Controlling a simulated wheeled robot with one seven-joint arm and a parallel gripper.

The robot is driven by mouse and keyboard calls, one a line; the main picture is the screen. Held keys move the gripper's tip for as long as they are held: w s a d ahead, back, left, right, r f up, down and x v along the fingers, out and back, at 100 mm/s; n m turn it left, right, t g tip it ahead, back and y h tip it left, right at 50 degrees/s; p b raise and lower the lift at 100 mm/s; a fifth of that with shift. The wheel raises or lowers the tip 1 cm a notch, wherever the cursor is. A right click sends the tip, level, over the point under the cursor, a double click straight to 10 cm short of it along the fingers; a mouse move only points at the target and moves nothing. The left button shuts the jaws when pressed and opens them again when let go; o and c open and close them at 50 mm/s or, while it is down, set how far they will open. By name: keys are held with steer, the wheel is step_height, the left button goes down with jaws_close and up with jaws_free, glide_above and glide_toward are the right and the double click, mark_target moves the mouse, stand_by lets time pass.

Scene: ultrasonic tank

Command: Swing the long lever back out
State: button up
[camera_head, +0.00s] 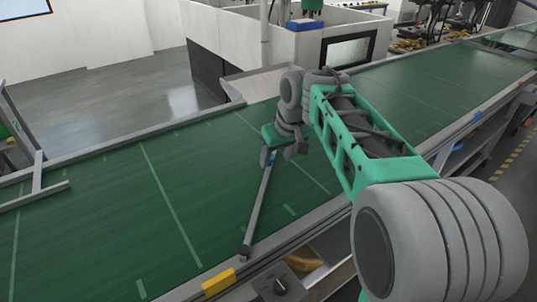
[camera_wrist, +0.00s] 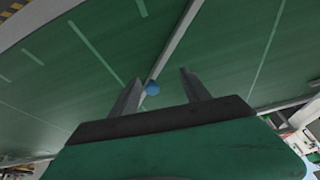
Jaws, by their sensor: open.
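The long lever (camera_head: 258,208) is a thin grey bar that lies out over the green conveyor belt. Its near end is at the belt's front rail, by a grey pivot, and its far end reaches up to my gripper (camera_head: 280,152). In the wrist view the lever (camera_wrist: 175,40) runs down from the top to a blue knob (camera_wrist: 152,88) at its end. My gripper (camera_wrist: 160,77) is open, with one finger on each side of the knob, which sits nearer the left finger. I cannot tell whether either finger touches it.
The green belt (camera_head: 110,215) is clear around the lever. A yellow block (camera_head: 218,281) and a grey box with a dark knob (camera_head: 280,288) are at the front rail. A grey bar frame (camera_head: 38,185) stands at the left. A white-walled enclosure (camera_head: 235,45) stands behind the belt.

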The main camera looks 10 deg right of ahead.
steer(key=w+d+n, duration=0.1)
steer(key=w+d, duration=0.1)
steer(key=w, duration=0.6)
steer(key=x, duration=0.8)
steer(key=shift+a+p, duration=0.25)
steer(key=shift+p, duration=0.05)
steer(key=shift+c, duration=0.3)
jaws_close()
